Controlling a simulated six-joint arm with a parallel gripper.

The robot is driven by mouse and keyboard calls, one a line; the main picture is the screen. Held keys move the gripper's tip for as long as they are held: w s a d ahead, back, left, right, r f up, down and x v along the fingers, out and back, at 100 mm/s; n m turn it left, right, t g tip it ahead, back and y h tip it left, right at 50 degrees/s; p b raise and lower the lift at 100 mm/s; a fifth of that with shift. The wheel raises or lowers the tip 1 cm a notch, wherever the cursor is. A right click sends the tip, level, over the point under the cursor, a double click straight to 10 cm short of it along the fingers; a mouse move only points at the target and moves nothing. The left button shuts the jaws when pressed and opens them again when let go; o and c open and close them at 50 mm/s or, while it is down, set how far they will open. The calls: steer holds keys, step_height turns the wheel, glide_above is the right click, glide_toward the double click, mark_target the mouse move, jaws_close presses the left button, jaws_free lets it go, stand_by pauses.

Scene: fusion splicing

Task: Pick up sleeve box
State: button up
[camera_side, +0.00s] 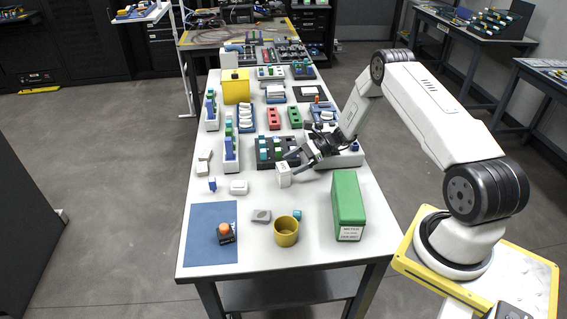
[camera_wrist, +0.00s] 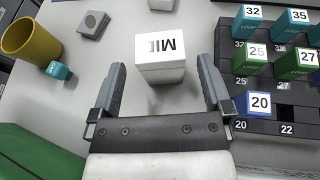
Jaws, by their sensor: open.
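A small white box with black letters on its top (camera_wrist: 161,69), which looks to be the sleeve box, stands on the table between the spread fingers of my gripper (camera_wrist: 162,74). Gaps show on both sides of it, and the fingers look apart from it. In the side view the white box (camera_side: 283,178) stands upright at the middle of the table. My gripper (camera_side: 289,162) reaches it from the right, open and empty, close above and behind it.
A rack of numbered blocks (camera_wrist: 280,86) is close right of the gripper in the wrist view. A green box (camera_side: 348,203), a yellow cup (camera_side: 286,233), a grey block (camera_side: 261,215) and a blue mat (camera_side: 203,247) lie toward the near end. Bare table surrounds the white box's left side.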

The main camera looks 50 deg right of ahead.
mark_target(278, 171)
steer(key=shift+w+a+f, duration=0.1)
steer(key=shift+a, duration=0.05)
steer(key=shift+x, duration=2.6)
steer(key=shift+f, duration=0.1)
steer(key=c, duration=1.2)
